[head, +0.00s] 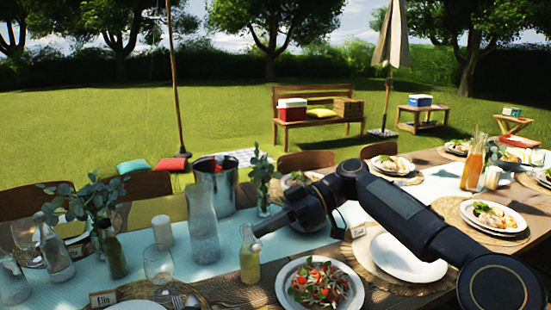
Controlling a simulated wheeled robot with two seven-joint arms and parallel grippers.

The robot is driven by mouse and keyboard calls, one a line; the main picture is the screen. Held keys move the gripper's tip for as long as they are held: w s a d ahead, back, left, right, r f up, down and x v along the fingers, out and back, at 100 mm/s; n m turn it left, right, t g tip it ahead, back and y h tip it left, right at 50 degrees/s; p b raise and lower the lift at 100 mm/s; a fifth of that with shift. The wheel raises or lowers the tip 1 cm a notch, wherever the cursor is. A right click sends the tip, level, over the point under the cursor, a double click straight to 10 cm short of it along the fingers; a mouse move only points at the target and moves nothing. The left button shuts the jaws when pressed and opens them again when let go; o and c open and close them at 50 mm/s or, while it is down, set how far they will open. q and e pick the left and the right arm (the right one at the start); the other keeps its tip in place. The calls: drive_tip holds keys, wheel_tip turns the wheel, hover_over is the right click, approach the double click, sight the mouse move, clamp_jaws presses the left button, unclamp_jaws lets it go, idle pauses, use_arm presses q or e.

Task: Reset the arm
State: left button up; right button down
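My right arm comes in from the lower right, bends over the table and reaches left. Its gripper (262,229) is beside the neck of a small glass bottle (250,268) with pale yellow-green contents. The bottle stands upright on the table. The fingers are dark and small here, so I cannot tell whether they are open or closed, or whether they touch the bottle. My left gripper is not in view.
The set table (224,290) is crowded. A glass carafe (203,235), a metal bucket (216,187) and a vase with greenery (263,185) stand near the gripper. A salad plate (320,287) and an empty white plate (405,262) lie below the arm. An orange carafe (473,165) stands right.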

drive_tip(key=s+d+m+t+h+p, duration=0.9)
drive_tip(key=s+d+m, duration=0.7)
drive_tip(key=s+d, duration=0.35)
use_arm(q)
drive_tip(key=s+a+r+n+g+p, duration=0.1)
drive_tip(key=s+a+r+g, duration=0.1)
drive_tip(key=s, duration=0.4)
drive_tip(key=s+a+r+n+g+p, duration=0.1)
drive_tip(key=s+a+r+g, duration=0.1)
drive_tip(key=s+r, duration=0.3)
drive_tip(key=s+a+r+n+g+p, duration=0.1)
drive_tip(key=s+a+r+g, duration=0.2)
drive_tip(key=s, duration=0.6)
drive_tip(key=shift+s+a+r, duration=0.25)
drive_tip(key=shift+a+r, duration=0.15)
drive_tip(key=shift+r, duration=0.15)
use_arm(e)
drive_tip(key=s+d+f+m+t, duration=0.1)
drive_tip(key=s+f+m, duration=0.3)
drive_tip(key=s, duration=0.4)
drive_tip(key=shift+d+f+m+t, duration=0.3)
drive_tip(key=shift+d+f+m, duration=0.1)
drive_tip(key=shift+d+f, duration=0.5)
